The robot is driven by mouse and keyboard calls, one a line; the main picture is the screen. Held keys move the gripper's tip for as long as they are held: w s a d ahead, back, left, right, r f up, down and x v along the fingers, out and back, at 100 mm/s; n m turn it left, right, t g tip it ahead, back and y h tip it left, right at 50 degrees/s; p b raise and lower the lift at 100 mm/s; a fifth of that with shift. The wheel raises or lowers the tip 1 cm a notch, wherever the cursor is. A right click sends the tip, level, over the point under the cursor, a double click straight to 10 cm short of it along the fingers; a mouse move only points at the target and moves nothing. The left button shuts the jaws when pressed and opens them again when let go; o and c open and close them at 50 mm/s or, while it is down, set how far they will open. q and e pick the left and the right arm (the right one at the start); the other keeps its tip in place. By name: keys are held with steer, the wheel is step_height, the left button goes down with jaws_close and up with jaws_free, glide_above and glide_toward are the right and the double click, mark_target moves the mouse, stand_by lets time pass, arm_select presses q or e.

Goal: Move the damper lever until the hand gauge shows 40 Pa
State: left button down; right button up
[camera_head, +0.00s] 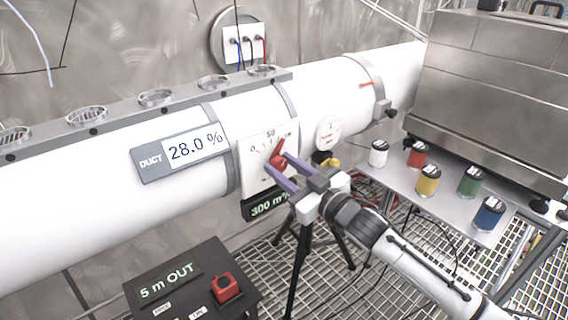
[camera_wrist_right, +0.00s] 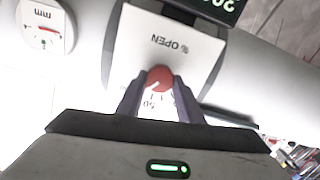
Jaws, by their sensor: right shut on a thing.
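The damper lever has a red knob (camera_head: 279,160) on a white scale plate (camera_head: 256,150) fixed to the duct. Its red pointer leans up and slightly right, near the 50 mark. My right gripper (camera_head: 282,171) is shut on the lever's knob. The wrist view shows the red knob (camera_wrist_right: 160,77) between the fingertips and "% OPEN" on the plate (camera_wrist_right: 172,45). No gauge reading in Pa is legible. A round white gauge (camera_head: 328,133) with a red needle sits right of the plate; it also shows in the wrist view (camera_wrist_right: 43,27). My left gripper is not in view.
The white duct (camera_head: 90,190) carries a "28.0 %" display (camera_head: 180,153). A dark display reading 300 (camera_head: 268,207) hangs below the plate. A black tripod (camera_head: 300,265) stands under my right gripper. A "5 m OUT" box (camera_head: 168,283) and a shelf with several coloured cans (camera_head: 428,181) flank it.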

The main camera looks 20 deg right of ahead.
steer(key=shift+n, duration=0.3)
steer(key=o, duration=1.1)
steer(key=shift+c, duration=0.2)
steer(key=shift+s, duration=0.1)
steer(key=b+v, duration=0.1)
steer(key=v, duration=0.9)
steer(key=s+a+f+m+g+h, duration=0.15)
steer(key=s+f, duration=0.25)
steer(key=f, duration=0.5)
steer(key=s+f+m+g+h, duration=0.15)
steer(key=s+f, duration=0.25)
steer(key=f, duration=0.5)
steer(key=s+a+f+g, duration=0.2)
steer(key=s+f, duration=0.5)
steer(key=s, duration=0.1)
steer(key=s+a+f+m+g, duration=0.1)
steer(key=s+a+f+g, duration=0.1)
steer(key=s+f, duration=0.6)
steer(key=shift+s+f+m+g+h, duration=0.15)
steer(key=shift+s+m+g+h, duration=0.2)
steer(key=shift+s+g, duration=0.4)
